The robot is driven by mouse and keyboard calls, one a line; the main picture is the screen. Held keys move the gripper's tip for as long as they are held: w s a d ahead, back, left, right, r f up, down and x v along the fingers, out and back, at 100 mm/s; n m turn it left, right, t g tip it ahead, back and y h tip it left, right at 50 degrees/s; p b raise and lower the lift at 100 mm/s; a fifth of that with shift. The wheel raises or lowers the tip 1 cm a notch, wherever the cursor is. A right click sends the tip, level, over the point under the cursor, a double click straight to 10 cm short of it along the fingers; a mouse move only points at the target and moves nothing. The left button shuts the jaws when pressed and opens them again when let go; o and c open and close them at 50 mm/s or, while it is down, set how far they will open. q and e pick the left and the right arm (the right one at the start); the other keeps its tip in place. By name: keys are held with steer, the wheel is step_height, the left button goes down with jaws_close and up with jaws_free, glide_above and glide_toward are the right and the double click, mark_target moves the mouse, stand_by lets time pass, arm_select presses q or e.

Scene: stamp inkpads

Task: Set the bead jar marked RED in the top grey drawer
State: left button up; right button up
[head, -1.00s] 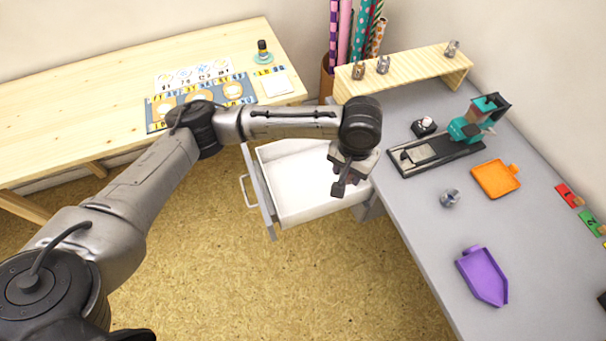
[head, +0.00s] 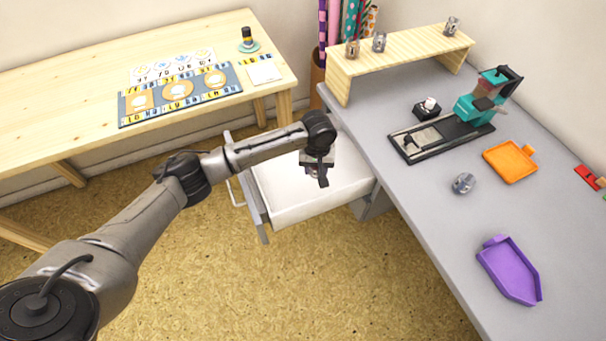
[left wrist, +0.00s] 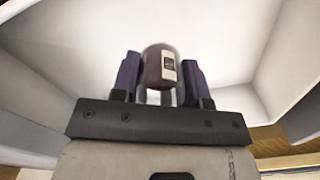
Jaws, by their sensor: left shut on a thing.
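The grey drawer (head: 262,216) under the desk stands pulled open, its white inside facing up. My left gripper (head: 317,173) is over the drawer in the head view. In the left wrist view, its two dark fingers (left wrist: 160,82) are shut on a dark reddish jar (left wrist: 155,62) with a small pale label, too small to read. White drawer walls surround the jar in that view. I cannot tell whether the jar touches the drawer floor. In the head view the jar is mostly hidden by the gripper. My right gripper is out of view.
A wooden shelf (head: 400,59) holds jars at the back. A wooden table (head: 60,97) stands at the left.

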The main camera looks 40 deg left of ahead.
arm_select(q)
steer(key=b, duration=0.3)
glide_above(298, 177)
step_height(298, 177, down, 4)
steer(key=shift+d+r, duration=0.1)
step_height(298, 177, down, 4)
steer(key=b, duration=0.2)
steer(key=shift+b, duration=0.4)
steer(key=shift+s, duration=0.1)
steer(key=shift+p, duration=0.35)
steer(key=o, duration=0.9)
steer(key=shift+f, duration=0.2)
